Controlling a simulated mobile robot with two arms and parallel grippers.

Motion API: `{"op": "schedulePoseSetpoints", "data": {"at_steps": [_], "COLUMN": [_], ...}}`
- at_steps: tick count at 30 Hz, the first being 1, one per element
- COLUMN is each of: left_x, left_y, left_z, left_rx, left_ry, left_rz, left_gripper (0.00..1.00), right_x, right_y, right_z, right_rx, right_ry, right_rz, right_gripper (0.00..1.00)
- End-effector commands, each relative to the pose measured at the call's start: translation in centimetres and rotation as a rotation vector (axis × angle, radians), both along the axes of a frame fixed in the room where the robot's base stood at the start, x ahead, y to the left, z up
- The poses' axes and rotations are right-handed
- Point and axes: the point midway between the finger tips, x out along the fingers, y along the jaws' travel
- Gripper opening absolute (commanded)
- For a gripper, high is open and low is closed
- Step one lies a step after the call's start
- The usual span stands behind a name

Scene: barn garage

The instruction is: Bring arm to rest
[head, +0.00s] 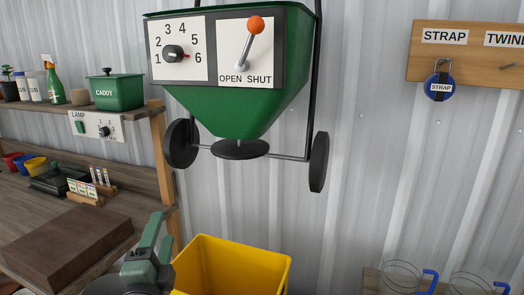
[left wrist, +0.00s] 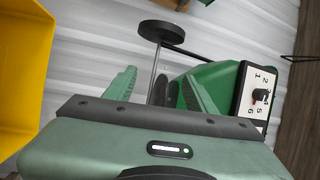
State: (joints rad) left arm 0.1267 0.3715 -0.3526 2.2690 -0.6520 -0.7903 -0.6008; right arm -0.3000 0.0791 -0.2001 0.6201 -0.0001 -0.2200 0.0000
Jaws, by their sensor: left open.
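My left gripper (head: 160,232) is at the lower left of the head view, in front of the wooden bench and left of a yellow bin. Its two green fingers are apart with nothing between them; they also show in the left wrist view (left wrist: 160,92). A green spreader (head: 235,112) hangs in front of the wall, above and to the right of the gripper, clear of it. Its dial (head: 173,54) has a red mark pointing right, towards 6. Its orange-knobbed lever (head: 256,25) leans right, to the SHUT side. My right gripper is not in view.
The yellow bin (head: 235,250) stands close beside my left gripper. A brown block (head: 68,248) lies on the bench. A green caddy (head: 117,91) stands on the shelf. A strap (head: 439,87) hangs from the board at right. Clear jugs (head: 402,278) stand at lower right.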

Motion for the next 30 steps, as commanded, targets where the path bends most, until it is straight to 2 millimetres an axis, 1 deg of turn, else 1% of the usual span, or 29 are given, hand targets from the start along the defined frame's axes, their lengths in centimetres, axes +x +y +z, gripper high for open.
{"op": "schedulePoseSetpoints", "data": {"at_steps": [1,2,3,5,6,8,9,11,12,14,15,17,18,23,24,25,27,29,30], "left_x": [-1.0,-1.7,-2.8,-4.8,-6.4,-9.0,-10.9,-13.6,-15.3,-17.7,-19.2,-21.4,-22.9,-28.4,-29.7,-29.8,-29.0,-28.6,-28.4], "left_y": [0.8,1.2,1.7,2.2,2.4,2.5,2.4,2.2,2.0,1.7,1.5,1.1,0.9,-0.1,-0.4,-0.5,-0.5,-0.6,-0.6], "left_z": [-3.9,-6.1,-8.9,-13.1,-15.7,-19.4,-21.5,-24.2,-25.6,-27.4,-28.4,-29.6,-30.3,-32.5,-32.8,-33.6,-35.7,-37.5,-38.7], "left_rx": [-0.126,-0.202,-0.301,-0.440,-0.528,-0.655,-0.731,-0.827,-0.884,-0.957,-0.999,-1.057,-1.090,-1.212,-1.239,-1.245,-1.235,-1.232,-1.230], "left_ry": [0.110,0.174,0.256,0.379,0.458,0.573,0.645,0.739,0.795,0.868,0.913,0.974,1.012,1.152,1.187,1.196,1.199,1.203,1.208], "left_rz": [0.020,0.035,0.059,0.103,0.134,0.190,0.227,0.285,0.320,0.372,0.404,0.452,0.483,0.609,0.641,0.651,0.652,0.655,0.658], "left_gripper": [0.56,0.56,0.56,0.56,0.56,0.56,0.56,0.56,0.56,0.56,0.56,0.56,0.56,0.56,0.56,0.56,0.56,0.56,0.56], "right_x": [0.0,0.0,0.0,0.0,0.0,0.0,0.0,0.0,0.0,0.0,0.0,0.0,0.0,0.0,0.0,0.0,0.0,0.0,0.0], "right_y": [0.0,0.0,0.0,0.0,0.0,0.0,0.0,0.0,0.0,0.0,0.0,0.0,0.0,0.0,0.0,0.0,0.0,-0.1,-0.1], "right_z": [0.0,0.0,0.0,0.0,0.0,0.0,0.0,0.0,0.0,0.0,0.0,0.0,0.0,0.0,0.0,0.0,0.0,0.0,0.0], "right_rx": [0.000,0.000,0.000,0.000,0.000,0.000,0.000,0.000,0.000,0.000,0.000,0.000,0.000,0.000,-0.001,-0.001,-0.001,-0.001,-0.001], "right_ry": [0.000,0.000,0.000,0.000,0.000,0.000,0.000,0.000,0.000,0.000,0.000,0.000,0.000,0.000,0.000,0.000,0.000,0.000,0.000], "right_rz": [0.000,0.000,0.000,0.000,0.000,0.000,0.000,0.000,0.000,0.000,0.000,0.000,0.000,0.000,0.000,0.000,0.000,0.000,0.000], "right_gripper": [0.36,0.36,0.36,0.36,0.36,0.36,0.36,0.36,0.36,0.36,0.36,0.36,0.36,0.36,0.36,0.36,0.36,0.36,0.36]}}
